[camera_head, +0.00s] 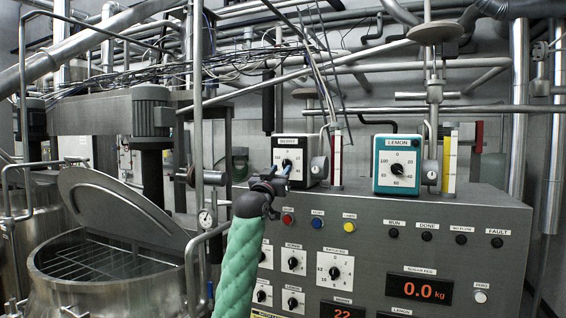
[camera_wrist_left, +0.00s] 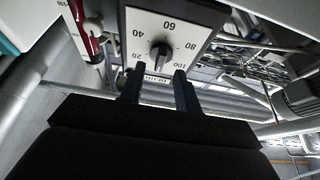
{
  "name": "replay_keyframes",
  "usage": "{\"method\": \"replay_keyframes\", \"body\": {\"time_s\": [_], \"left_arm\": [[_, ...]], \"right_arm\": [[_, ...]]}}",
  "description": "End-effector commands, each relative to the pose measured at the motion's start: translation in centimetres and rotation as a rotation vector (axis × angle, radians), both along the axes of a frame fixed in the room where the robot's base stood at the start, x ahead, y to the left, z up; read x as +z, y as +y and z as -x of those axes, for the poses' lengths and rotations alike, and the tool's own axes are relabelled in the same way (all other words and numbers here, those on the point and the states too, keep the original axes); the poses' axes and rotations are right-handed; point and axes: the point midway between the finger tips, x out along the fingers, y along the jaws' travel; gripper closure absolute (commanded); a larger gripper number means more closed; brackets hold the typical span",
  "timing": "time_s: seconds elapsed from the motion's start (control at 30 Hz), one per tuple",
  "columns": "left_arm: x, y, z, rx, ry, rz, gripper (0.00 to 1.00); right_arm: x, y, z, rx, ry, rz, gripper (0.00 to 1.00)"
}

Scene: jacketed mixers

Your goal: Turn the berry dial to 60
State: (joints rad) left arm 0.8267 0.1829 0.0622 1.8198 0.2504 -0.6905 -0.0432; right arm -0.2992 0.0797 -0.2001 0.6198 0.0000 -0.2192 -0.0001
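The berry dial (camera_head: 281,152) is a black box with a white face, on top of the grey control panel; its small label is blurred. The left wrist view shows its white face (camera_wrist_left: 140,28) upside down, with marks from 20 to 100. Its dark knob (camera_wrist_left: 160,55) sits at the face's centre, its long axis near vertical; which end points is unclear. My left gripper (camera_head: 284,172) is in front of the dial's lower part. In the left wrist view its two fingers (camera_wrist_left: 159,88) are apart, with the knob just beyond the tips and nothing held. My right gripper is out of view.
A teal lemon dial (camera_head: 397,163) stands to the right on the same panel (camera_head: 360,215). Small gauges (camera_head: 319,167) stand beside both dials. Buttons and smaller knobs cover the panel front. An open mixer vessel (camera_head: 100,270) is at the left. Pipes and cables run behind.

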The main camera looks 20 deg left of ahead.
Motion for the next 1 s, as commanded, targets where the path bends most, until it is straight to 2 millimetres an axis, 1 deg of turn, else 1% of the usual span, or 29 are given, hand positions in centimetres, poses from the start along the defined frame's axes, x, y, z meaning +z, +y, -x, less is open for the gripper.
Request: {"method": "replay_keyframes", "body": {"time_s": [0.03, 0.23, 0.4, 0.63, 0.67, 0.7, 0.77, 0.8, 0.83, 1.0], "left_arm": [[0.7, -0.1, -0.6, 0.000, 0.001, 0.001, 0.67], [1.0, -0.1, -2.3, 0.000, 0.001, 0.001, 0.67], [1.1, -0.1, -2.8, -0.001, 0.001, 0.000, 0.67], [1.0, -0.1, -2.8, -0.001, 0.000, 0.000, 0.67], [1.0, -0.1, -2.8, -0.001, 0.000, 0.000, 0.69], [1.1, -0.1, -2.8, -0.001, 0.000, 0.000, 0.77], [1.1, -0.1, -2.8, -0.001, 0.000, 0.000, 0.89], [1.1, -0.1, -2.8, -0.001, 0.000, 0.000, 0.97], [1.1, -0.1, -2.8, 0.000, 0.000, 0.000, 1.00], [1.0, -0.1, -2.8, -0.001, 0.000, -0.001, 1.00]], "right_arm": [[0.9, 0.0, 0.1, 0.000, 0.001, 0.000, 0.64], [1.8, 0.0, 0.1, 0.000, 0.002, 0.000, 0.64], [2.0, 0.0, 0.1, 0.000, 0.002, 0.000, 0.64], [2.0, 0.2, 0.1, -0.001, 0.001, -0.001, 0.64], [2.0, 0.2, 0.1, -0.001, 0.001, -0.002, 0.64], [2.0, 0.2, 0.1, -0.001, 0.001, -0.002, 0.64], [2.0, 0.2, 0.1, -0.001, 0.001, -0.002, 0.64], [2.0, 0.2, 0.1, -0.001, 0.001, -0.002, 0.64], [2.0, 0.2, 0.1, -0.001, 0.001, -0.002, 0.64], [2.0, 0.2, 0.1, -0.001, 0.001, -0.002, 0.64]]}}
